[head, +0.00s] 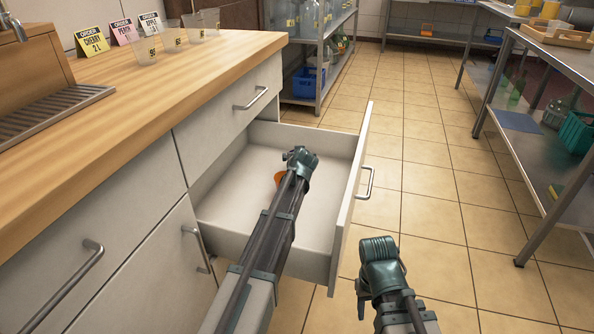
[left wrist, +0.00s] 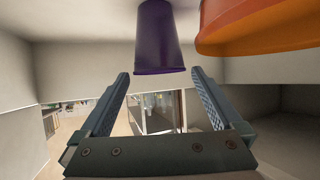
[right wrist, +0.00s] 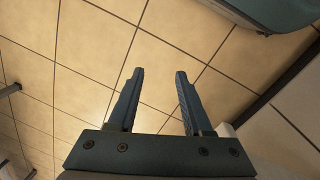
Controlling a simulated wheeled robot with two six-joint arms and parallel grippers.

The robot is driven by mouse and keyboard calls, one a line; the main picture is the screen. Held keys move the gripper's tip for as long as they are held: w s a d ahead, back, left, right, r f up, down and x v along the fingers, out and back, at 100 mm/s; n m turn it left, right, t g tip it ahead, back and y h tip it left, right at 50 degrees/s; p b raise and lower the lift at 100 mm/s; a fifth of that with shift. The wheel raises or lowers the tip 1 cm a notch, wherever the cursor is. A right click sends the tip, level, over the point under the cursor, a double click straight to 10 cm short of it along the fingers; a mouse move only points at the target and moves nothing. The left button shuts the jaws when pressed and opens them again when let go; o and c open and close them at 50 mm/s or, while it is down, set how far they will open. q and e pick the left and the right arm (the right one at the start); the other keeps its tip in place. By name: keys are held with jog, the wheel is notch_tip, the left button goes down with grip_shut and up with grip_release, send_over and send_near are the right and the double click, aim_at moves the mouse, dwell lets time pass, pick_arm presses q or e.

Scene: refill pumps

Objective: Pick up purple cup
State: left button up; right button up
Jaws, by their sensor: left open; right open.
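The purple cup (left wrist: 158,38) shows in the left wrist view at top centre, beyond and between my left fingertips; the fingers are not closed on it. In the head view it cannot be seen, probably behind my left gripper (head: 301,157). My left gripper is open and reaches into the open drawer; it also shows in the left wrist view (left wrist: 159,74). An orange cup or bowl (left wrist: 262,28) is close to the right of the purple cup; its edge shows in the head view (head: 279,178). My right gripper (head: 378,248) is open and empty above the floor (right wrist: 157,72).
The pulled-out drawer (head: 350,190) has walls around my left gripper. The wooden counter (head: 170,85) holds clear cups (head: 171,40) and label cards (head: 91,40). A metal shelf (head: 322,50) stands behind and a metal table (head: 560,60) at right. The tiled floor between is clear.

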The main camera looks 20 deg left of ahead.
pick_arm(q)
jog(key=shift+x, duration=0.8)
jog(key=shift+w+a+f+b, duration=0.1)
jog(key=shift+w+f+b, duration=0.25)
jog(key=shift+b, duration=0.15)
jog(key=b+x, duration=0.2)
jog(key=x, duration=0.1)
jog(key=shift+f, duration=0.5)
jog(key=shift+w+a+f+b, duration=0.1)
jog(key=shift+w+f+b, duration=0.05)
jog(key=shift+w+b, duration=0.2)
jog(key=shift+c, duration=0.3)
jog(key=c, duration=1)
jog(key=shift+r, duration=0.25)
